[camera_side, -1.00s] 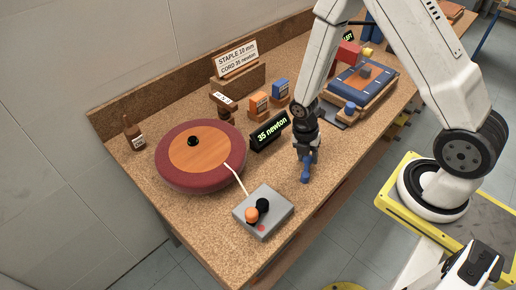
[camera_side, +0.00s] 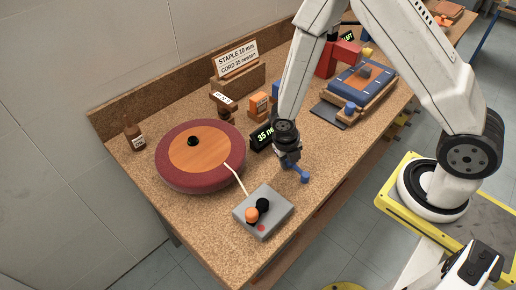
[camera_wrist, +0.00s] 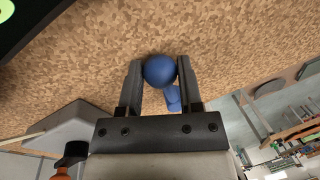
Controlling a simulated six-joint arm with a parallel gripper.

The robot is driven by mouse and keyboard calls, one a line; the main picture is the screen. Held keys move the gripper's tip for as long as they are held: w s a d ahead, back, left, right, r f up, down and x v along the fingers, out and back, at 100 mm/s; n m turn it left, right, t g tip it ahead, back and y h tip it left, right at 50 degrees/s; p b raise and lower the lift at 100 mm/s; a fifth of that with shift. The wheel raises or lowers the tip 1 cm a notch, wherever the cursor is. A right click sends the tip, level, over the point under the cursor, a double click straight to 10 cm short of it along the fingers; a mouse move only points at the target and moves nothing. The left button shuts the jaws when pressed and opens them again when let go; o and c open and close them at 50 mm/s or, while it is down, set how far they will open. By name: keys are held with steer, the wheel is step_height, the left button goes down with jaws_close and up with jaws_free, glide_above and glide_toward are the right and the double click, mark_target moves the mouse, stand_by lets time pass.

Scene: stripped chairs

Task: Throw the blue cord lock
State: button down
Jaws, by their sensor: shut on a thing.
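The blue cord lock (camera_side: 304,178) is a lever on the cork-coloured bench. Its lower end stays on the bench top and its stem leans up and to the left in the side view. In the wrist view its round blue knob (camera_wrist: 160,71) sits between my two fingertips, with a short blue stem behind it. My gripper (camera_side: 290,163) is shut on the knob, just above the bench; it also shows in the wrist view (camera_wrist: 160,75). The fingers hide the knob in the side view.
A grey box (camera_side: 275,200) with orange and black knobs stands to the left, joined by a white cord to a round maroon seat (camera_side: 185,180). A blue pad (camera_side: 362,80) lies at the back right. Bench to the right is clear.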

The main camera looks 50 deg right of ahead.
steer(key=shift+a+n, duration=0.45)
steer(key=shift+n, duration=0.35)
steer(key=c, duration=0.5)
jaws_free()
steer(key=shift+c, duration=0.2)
step_height(320, 180, up, 8)
steer(key=a, duration=0.1)
steer(key=shift+a+f, duration=0.2)
steer(key=shift+a, duration=0.05)
steer(key=shift+w, duration=0.1)
